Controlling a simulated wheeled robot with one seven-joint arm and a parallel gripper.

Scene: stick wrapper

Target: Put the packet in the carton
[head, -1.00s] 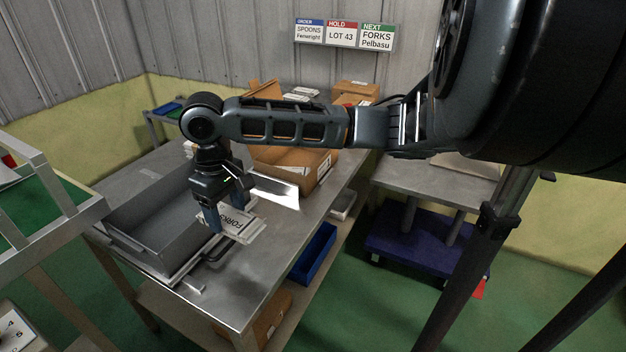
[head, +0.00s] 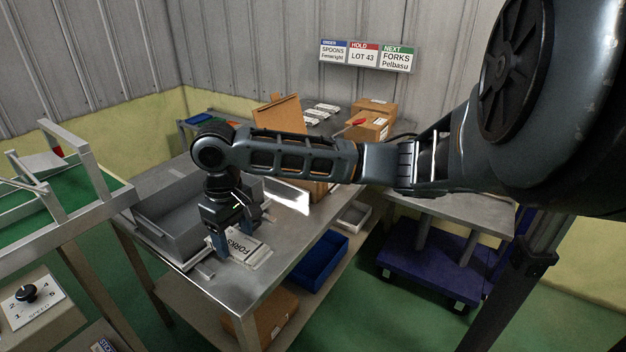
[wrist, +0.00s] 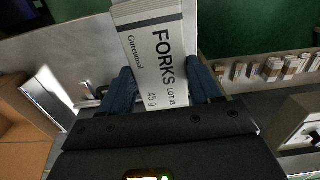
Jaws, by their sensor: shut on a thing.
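My gripper (head: 237,232) is shut on a flat white packet (head: 246,250), near the front of the steel table. In the wrist view, the packet (wrist: 155,55) lies between my gripper's blue fingers (wrist: 163,88). A brown open carton (head: 317,190) stands farther back on the table, with a raised flap (head: 280,114). My arm hides much of it, so its inside is not visible.
A grey metal tray (head: 165,232) stands left of my gripper. A wall sign (head: 366,56) reads "ORDER SPOONS", "HOLD LOT 43" and "NEXT FORKS". Smaller brown boxes (head: 370,125) stand behind the carton. A blue bin (head: 322,262) is on the lower shelf. Bare tabletop lies right of the packet.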

